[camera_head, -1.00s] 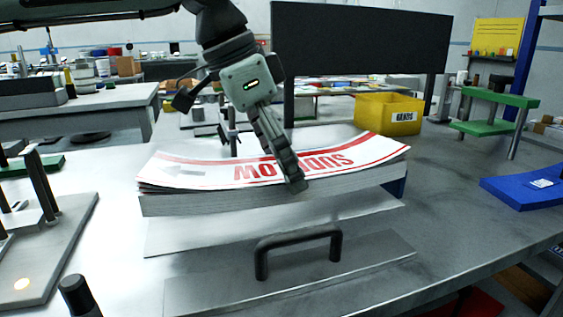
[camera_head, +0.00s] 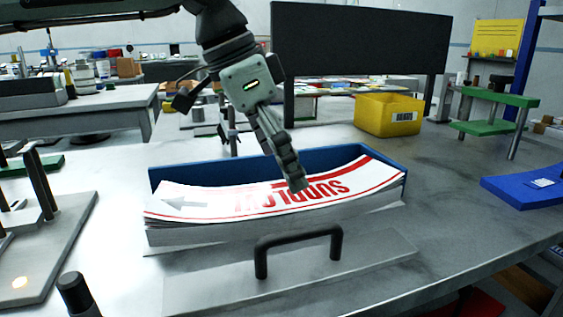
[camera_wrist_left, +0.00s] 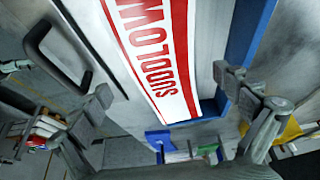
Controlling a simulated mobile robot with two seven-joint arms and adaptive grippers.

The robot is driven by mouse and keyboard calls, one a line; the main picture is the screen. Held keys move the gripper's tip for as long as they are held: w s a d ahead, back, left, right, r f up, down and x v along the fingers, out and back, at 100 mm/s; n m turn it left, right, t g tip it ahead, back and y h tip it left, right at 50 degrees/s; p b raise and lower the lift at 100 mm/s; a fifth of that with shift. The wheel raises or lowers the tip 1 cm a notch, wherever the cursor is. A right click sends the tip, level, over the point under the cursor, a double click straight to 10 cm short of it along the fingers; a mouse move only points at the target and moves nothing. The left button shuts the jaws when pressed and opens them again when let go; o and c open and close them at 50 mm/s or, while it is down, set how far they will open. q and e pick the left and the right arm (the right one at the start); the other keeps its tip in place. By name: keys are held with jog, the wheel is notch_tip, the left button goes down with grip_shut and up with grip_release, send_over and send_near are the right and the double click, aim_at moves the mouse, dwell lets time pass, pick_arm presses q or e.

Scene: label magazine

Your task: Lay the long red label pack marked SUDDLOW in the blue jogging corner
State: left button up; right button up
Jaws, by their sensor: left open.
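The long white-and-red label pack marked SUDDLOW (camera_head: 215,203) lies in front of the blue jogging corner (camera_head: 222,166), whose walls stand along its back and right end. The pack is curved, its right end higher than its middle. It also shows in the left wrist view (camera_wrist_left: 150,45), close to the blue wall (camera_wrist_left: 245,45). My left gripper (camera_head: 297,183) is above the pack, in front of part of its lettering. In the left wrist view its fingers (camera_wrist_left: 166,88) are wide apart, with the pack between and beyond them. What the pack's underside rests on is hidden. My right gripper is not in view.
A metal plate with a black handle (camera_head: 298,240) is in front of the pack. A yellow bin (camera_head: 388,115) stands behind right, a green-topped stand (camera_head: 490,97) farther right, and a blue tray (camera_head: 525,192) at the right edge. Bare table lies right of the pack.

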pick_arm(q)
jog(key=shift+r, duration=0.1)
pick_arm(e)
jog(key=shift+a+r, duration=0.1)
pick_arm(q)
jog(key=shift+r+p, duration=0.15)
jog(key=shift+p, duration=0.15)
jog(key=shift+r+p, duration=0.6)
jog(key=shift+p, duration=0.25)
jog(key=b+v, duration=0.1)
jog(key=v, duration=1)
jog(key=shift+r, duration=0.25)
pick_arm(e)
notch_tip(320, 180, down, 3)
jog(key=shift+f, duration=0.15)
pick_arm(q)
jog(key=shift+s+a, duration=0.1)
jog(key=shift+a, duration=0.05)
